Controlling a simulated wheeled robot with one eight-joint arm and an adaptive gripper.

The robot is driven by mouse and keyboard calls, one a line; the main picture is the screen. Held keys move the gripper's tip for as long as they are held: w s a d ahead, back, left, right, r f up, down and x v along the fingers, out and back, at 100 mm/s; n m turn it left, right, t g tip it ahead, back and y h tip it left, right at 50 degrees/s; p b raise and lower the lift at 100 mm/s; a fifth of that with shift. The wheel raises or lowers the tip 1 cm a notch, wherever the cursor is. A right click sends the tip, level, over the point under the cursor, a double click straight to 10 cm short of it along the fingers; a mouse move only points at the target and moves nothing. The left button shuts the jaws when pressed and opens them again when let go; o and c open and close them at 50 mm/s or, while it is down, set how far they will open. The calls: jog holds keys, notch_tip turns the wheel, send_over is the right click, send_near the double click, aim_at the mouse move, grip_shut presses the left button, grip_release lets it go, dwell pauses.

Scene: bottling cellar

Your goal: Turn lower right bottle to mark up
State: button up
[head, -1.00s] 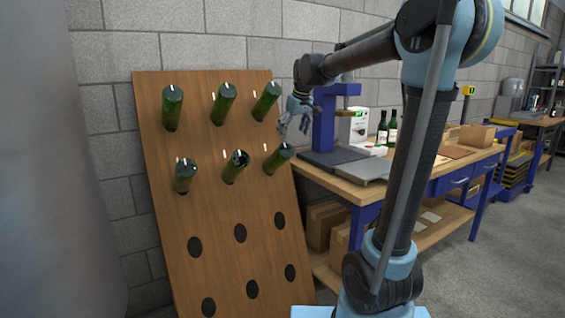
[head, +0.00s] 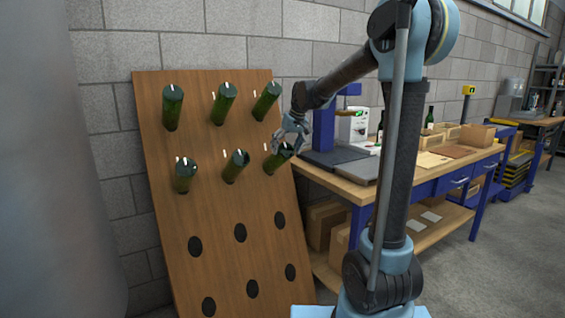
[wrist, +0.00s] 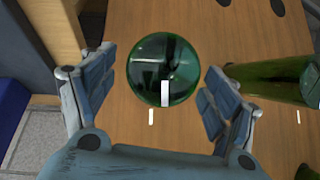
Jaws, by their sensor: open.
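The lower right bottle (head: 278,160) is dark green and sticks out of the wooden rack, at the right end of its second row. My gripper (head: 285,146) is at its outer end and partly hides it. In the wrist view the bottle's round end (wrist: 150,62) lies between my two open fingers (wrist: 160,82), with a gap on both sides. A white mark (wrist: 165,94) on the bottle points toward the bottom of that picture. The white tick (wrist: 151,117) on the board lies just below it, slightly to the left.
The rack board (head: 215,268) holds several other green bottles; a neighbour (wrist: 262,80) is close beside my right finger in the wrist view. The lower holes are empty. A workbench (head: 352,190) with a blue press (head: 323,125) stands right of the rack.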

aim_at(280, 166)
jog(key=shift+x, duration=3.15)
jog(key=shift+c, duration=0.6)
jog(key=c, duration=0.9)
jog(key=shift+c, duration=0.2)
